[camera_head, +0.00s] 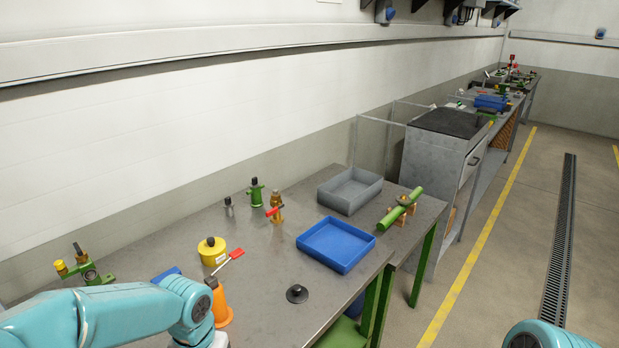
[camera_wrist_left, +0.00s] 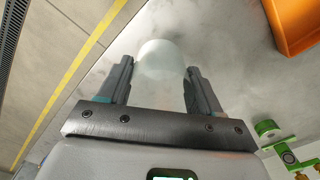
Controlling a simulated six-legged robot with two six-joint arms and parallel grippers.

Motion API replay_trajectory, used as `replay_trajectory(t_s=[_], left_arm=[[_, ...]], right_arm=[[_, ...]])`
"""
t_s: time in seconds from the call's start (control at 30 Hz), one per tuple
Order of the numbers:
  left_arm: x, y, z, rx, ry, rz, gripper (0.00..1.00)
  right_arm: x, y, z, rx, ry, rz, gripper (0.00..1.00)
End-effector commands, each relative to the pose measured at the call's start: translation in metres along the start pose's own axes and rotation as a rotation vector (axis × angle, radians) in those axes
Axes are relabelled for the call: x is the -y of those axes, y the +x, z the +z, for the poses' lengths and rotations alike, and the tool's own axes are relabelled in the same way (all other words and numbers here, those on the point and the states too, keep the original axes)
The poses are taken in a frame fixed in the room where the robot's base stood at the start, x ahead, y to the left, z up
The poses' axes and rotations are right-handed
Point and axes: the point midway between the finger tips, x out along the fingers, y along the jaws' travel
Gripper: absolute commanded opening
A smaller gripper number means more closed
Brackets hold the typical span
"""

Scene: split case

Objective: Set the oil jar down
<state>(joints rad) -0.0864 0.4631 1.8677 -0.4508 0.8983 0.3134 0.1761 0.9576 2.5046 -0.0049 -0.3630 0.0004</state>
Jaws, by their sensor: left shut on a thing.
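My left gripper (camera_wrist_left: 160,78) shows in the left wrist view, with its two dark fingers on either side of a pale, whitish rounded thing (camera_wrist_left: 161,58). It is shut on this thing, which I take to be the oil jar. The surface beyond looks grey; I cannot tell whether the jar touches it. In the head view my left arm reaches in from the lower left, and its gripper and the jar are out of sight below the frame. My right gripper is not in view; only part of the right arm shows at the lower right.
The grey workbench (camera_head: 262,258) carries a yellow can (camera_head: 212,254), an orange bottle-like piece (camera_head: 221,308) close to my left arm, a black disc (camera_head: 297,294), a blue tray (camera_head: 337,245) and a grey tray (camera_head: 350,190).

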Motion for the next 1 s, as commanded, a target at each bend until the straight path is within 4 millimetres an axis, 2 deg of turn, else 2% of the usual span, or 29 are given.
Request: replay_trajectory(t_s=[0.1, 0.67, 1.0], left_arm=[[-0.0019, -0.0020, -0.0114, -0.007, -0.067, 0.000, 0.22], [-0.0012, -0.0027, -0.0101, -0.005, -0.090, -0.001, 0.22], [0.0029, -0.0064, -0.0095, 0.013, -0.331, -0.009, 0.22]], right_arm=[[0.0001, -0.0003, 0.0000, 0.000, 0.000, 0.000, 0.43], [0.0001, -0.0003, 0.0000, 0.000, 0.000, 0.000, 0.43], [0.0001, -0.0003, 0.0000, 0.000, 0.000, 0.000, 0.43]])
